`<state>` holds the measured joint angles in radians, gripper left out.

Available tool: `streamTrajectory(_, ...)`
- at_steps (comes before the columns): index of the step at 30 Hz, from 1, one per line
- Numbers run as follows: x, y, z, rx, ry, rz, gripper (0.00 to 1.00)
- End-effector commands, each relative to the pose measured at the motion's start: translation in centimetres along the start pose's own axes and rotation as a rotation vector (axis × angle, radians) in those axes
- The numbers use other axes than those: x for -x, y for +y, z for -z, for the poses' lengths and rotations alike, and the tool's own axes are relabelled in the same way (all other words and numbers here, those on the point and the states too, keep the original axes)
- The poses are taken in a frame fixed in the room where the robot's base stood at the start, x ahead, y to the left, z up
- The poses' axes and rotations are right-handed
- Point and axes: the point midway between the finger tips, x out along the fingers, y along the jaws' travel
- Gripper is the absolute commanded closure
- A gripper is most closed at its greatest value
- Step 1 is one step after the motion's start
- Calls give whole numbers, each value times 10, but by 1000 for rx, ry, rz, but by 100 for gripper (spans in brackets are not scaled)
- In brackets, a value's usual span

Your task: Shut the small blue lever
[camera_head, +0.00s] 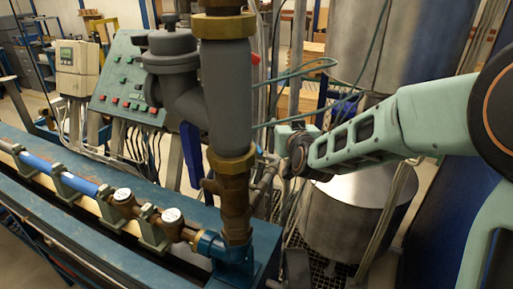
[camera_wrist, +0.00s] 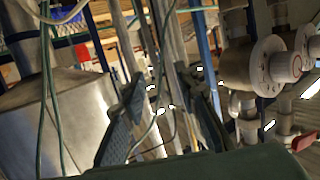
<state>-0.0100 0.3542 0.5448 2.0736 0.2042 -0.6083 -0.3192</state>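A blue lever (camera_head: 191,155) hangs down beside the thick grey vertical pipe in the head view, left of the brass fitting. It is the only blue lever I can make out; I cannot tell its exact setting. My arm comes in from the right and its wrist ends just right of the brass fitting. My gripper shows in the wrist view (camera_wrist: 163,88), with its two dark fingers apart and nothing between them. In the head view, the fingertips are hard to make out near the fitting. I cannot find the blue lever in the wrist view.
The grey pipe (camera_head: 227,95) and brass fitting (camera_head: 235,190) stand between my wrist and the lever. A steel tank (camera_head: 345,215) is below my arm. Hanging hoses (camera_head: 300,72) cross nearby. A red lever (camera_wrist: 305,142) and pipes are at right in the wrist view.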

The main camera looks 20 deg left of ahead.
Motion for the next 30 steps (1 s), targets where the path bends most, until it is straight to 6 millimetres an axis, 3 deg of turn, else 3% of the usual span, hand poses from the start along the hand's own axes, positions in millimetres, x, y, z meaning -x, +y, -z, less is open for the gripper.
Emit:
streamTrajectory(9,35,-36,-56,443,-51,218,72)
streamTrajectory(16,47,-46,-74,560,-61,287,72)
streamTrajectory(22,35,-51,-77,563,-61,293,72)
streamTrajectory(30,-1,-61,-82,561,-62,292,72)
